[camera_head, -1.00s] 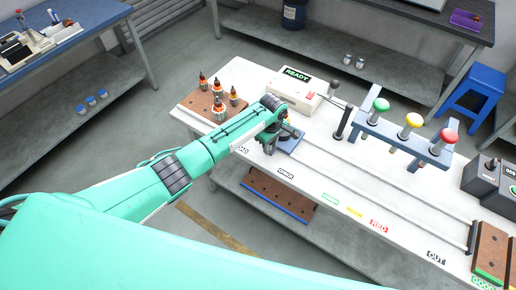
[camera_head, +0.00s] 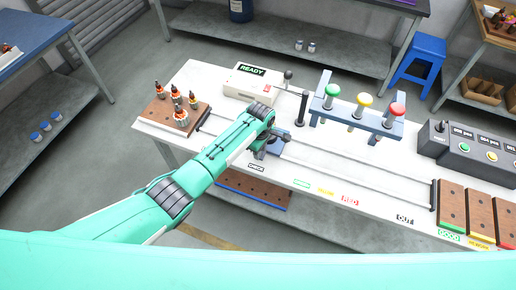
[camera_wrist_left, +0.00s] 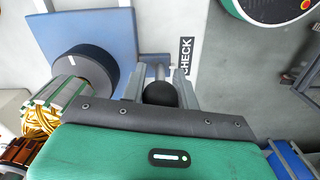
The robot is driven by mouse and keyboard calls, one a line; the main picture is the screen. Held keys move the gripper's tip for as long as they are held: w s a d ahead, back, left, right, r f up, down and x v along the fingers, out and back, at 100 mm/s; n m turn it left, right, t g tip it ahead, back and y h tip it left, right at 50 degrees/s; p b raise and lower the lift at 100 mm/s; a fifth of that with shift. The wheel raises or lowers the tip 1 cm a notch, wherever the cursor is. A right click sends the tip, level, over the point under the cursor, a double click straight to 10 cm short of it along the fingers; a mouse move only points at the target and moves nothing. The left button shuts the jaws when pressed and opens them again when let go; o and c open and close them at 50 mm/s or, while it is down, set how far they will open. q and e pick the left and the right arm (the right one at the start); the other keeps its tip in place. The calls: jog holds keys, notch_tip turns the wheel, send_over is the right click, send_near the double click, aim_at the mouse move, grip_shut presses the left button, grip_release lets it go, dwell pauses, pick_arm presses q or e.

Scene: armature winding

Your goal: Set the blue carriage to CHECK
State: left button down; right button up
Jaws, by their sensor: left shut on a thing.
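The blue carriage (camera_head: 284,147) sits on the two rails of the white bench, mostly hidden behind my left gripper (camera_head: 261,151). The CHECK label (camera_head: 257,167) is on the bench edge just in front of it. In the left wrist view, my left gripper (camera_wrist_left: 160,85) is shut on the carriage's black ball knob (camera_wrist_left: 160,93). The blue carriage plate (camera_wrist_left: 95,25) carries a dark cylinder and a part with copper windings (camera_wrist_left: 45,115). The CHECK label (camera_wrist_left: 187,60) lies right beside the knob's stem. My right gripper is not in view.
A wooden block (camera_head: 160,118) with several armatures stands left of the rails. The READY box (camera_head: 252,83) is behind. A stand with green, yellow and red knobs (camera_head: 350,118) is behind the rails. The rails run clear rightward towards OUT (camera_head: 405,219).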

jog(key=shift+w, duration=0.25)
pick_arm(q)
jog(key=c, duration=1.1)
grip_release()
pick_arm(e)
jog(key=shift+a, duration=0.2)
pick_arm(q)
jog(key=shift+r, duration=0.1)
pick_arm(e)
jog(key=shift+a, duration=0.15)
pick_arm(q)
notch_tip(320, 180, up, 14)
jog(key=b, duration=0.2)
jog(key=shift+f+b, duration=0.2)
jog(key=shift+b, duration=0.2)
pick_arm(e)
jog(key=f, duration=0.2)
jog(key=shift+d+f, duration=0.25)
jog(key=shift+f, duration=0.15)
